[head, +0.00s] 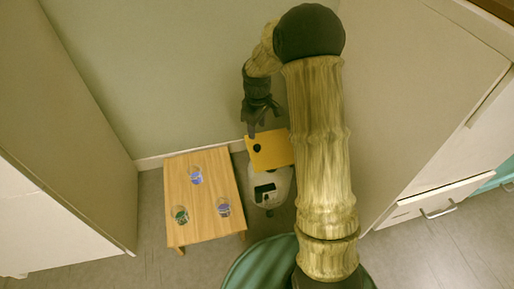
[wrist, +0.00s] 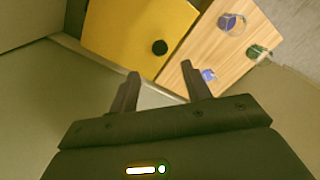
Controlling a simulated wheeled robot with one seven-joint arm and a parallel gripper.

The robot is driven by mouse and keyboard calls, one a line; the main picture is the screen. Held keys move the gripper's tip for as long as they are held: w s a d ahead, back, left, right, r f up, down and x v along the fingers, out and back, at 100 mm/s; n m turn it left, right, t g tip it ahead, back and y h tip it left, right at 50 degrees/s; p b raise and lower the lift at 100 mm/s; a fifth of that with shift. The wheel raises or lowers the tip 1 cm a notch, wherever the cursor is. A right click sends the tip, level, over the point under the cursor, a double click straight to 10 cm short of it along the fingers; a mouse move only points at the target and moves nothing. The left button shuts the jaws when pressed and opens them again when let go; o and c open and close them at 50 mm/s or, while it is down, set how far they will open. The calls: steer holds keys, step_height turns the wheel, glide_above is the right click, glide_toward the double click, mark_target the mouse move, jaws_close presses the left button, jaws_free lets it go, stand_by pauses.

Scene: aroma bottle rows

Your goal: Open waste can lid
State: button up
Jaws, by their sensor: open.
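The waste can (head: 282,182) is pale, with a dark patch on its front, and stands on the floor right of a small wooden table. Its flat yellow lid (head: 277,155) carries a round black knob (head: 257,148). I cannot tell whether the lid is raised at all. My gripper (head: 264,126) is open and empty, near the lid's wall-side edge. In the wrist view the yellow lid (wrist: 125,25) fills the upper left. The knob (wrist: 159,47) shows beyond the gap between my two fingers (wrist: 160,78), apart from them.
The wooden table (head: 205,180) holds several small glass items with blue and green contents. A wall (head: 185,80) rises behind the can and table. A tall white cabinet (head: 60,150) stands left; white drawers (head: 440,197) are at right. Grey floor (head: 140,240) is clear in front.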

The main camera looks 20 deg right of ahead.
mark_target(257, 147)
step_height(257, 147, down, 9)
steer(key=b, duration=0.4)
steer(key=shift+b, duration=0.3)
steer(key=shift+c, duration=0.5)
jaws_close()
